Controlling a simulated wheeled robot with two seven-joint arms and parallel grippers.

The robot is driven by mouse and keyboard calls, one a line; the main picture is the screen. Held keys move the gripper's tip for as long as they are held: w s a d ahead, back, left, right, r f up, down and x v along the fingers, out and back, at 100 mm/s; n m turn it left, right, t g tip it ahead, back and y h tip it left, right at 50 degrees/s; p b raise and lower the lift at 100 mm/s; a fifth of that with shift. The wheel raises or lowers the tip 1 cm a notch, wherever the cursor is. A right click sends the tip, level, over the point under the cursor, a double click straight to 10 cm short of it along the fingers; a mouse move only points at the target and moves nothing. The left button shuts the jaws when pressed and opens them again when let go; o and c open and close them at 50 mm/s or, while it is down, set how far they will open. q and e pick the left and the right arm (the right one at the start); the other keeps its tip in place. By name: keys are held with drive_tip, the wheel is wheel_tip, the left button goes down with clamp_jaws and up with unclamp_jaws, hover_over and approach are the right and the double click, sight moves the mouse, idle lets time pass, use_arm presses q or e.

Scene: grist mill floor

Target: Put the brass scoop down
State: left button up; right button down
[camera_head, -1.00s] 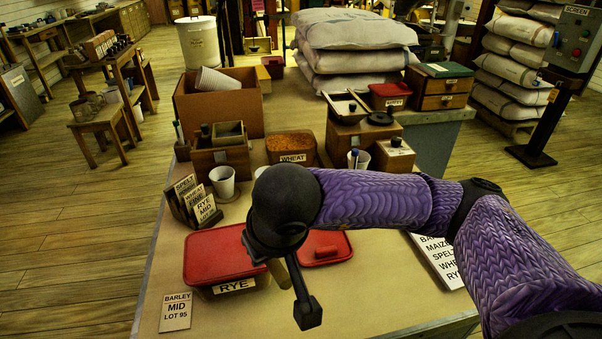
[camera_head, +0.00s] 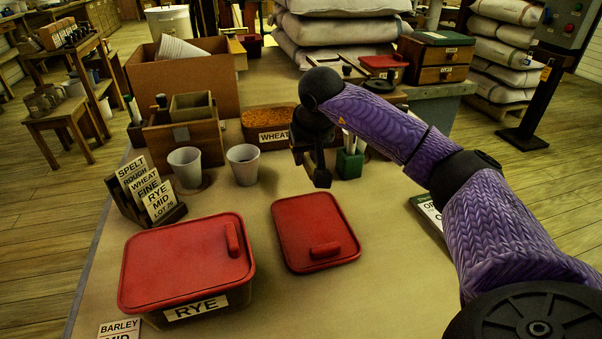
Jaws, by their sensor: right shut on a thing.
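My right gripper (camera_head: 312,162) is at the end of the purple arm, over the middle of the table near the wheat bin (camera_head: 254,125). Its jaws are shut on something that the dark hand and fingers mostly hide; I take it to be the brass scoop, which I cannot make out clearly. I cannot tell whether it touches the table. A red lid (camera_head: 314,231) lies on the table nearer to me. The red-lidded rye bin (camera_head: 185,265) stands to its left. My left gripper is not in view.
Two cups (camera_head: 243,164) stand left of the gripper. A green holder (camera_head: 349,164) with pens is close on its right. A card rack (camera_head: 147,192) stands at the left edge. A cardboard box (camera_head: 182,82) is behind.

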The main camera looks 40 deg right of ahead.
sight(306, 188)
wheel_tip(306, 188, down, 5)
drive_tip(key=shift+r+b, duration=0.2)
drive_tip(key=shift+b, duration=0.85)
drive_tip(key=shift+r, duration=0.25)
drive_tip(key=c, duration=0.7)
unclamp_jaws()
drive_tip(key=shift+f, duration=0.1)
drive_tip(key=shift+o, duration=1)
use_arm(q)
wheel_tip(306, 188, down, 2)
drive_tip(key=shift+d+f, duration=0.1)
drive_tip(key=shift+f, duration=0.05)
use_arm(e)
drive_tip(key=p+v, duration=0.6)
drive_tip(key=v, duration=0.5)
drive_tip(key=shift+r+p, duration=0.35)
drive_tip(key=shift+r, duration=0.1)
drive_tip(key=shift+s+a+r, duration=0.15)
drive_tip(key=shift+s+r, duration=0.05)
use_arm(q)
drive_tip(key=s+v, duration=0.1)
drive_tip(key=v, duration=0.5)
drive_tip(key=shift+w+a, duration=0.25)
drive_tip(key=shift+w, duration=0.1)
